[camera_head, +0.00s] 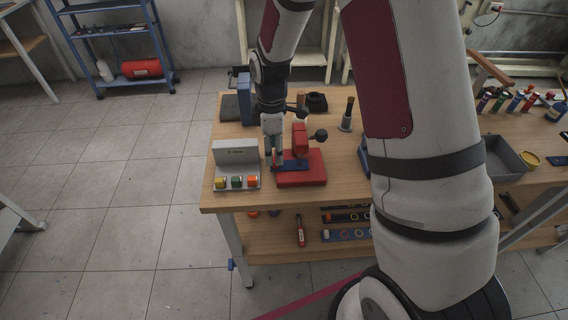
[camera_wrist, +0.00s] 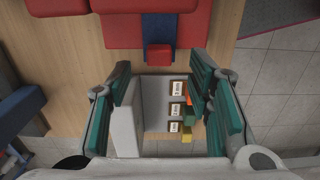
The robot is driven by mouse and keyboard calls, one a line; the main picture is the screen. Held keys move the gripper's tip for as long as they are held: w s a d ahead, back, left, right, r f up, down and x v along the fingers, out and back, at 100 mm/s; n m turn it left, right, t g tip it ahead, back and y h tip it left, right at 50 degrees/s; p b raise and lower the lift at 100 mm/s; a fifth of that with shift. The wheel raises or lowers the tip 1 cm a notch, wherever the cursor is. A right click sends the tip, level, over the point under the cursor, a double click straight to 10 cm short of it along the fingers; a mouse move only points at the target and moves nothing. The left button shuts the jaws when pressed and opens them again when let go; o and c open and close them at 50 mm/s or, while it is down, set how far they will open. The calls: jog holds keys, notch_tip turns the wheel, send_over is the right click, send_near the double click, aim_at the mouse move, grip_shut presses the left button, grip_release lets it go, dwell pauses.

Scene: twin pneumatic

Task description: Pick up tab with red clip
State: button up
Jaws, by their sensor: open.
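A blue tab (camera_wrist: 160,28) with a red clip (camera_wrist: 159,55) on its end sticks out from a red press-like fixture (camera_wrist: 108,33). In the head view the blue tab (camera_head: 290,165) lies across the fixture's red base (camera_head: 305,180), under a red upright part (camera_head: 300,139). My gripper (camera_head: 274,160) points down at the left end of the tab. In the wrist view my gripper (camera_wrist: 161,65) is open, with the red clip between and near its fingertips. I cannot tell whether a finger touches it. In the head view my gripper largely hides the clip.
A grey labelled holder (camera_head: 236,153) with yellow (camera_head: 220,184), green (camera_head: 237,182) and orange (camera_head: 253,181) blocks stands just left of my gripper. A dark bottle-like tool (camera_head: 347,115) stands behind right. The wooden bench (camera_head: 335,190) is bare at the front right of the fixture.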

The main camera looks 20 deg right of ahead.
aim_at(274, 159)
notch_tip(274, 159, down, 4)
jog(key=shift+f, duration=0.1)
jog(key=shift+c, duration=0.6)
grip_shut()
